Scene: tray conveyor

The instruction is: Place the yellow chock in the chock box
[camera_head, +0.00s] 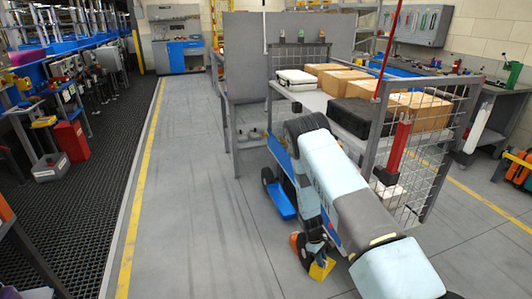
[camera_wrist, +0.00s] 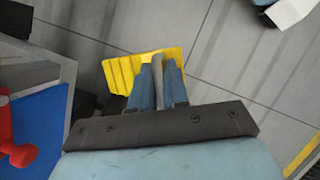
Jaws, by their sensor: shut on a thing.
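The yellow chock (camera_head: 321,269) is low at the end of my arm in the head view. In the wrist view the ribbed yellow chock (camera_wrist: 120,74) shows around and beyond the fingertips. My gripper (camera_wrist: 159,72) is shut on it, the two blue-grey fingers close together with a grey piece between them. In the head view my gripper (camera_head: 316,254) is partly hidden by my arm. The chock appears held above the grey floor, but the gap is hard to tell.
A shelf bench (camera_head: 312,98) with cardboard boxes and a mesh side stands behind my arm. A blue surface (camera_wrist: 42,135) and a red part (camera_wrist: 14,150) lie left in the wrist view. Open floor (camera_head: 195,180) lies left of my arm, up to a yellow line (camera_head: 135,215).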

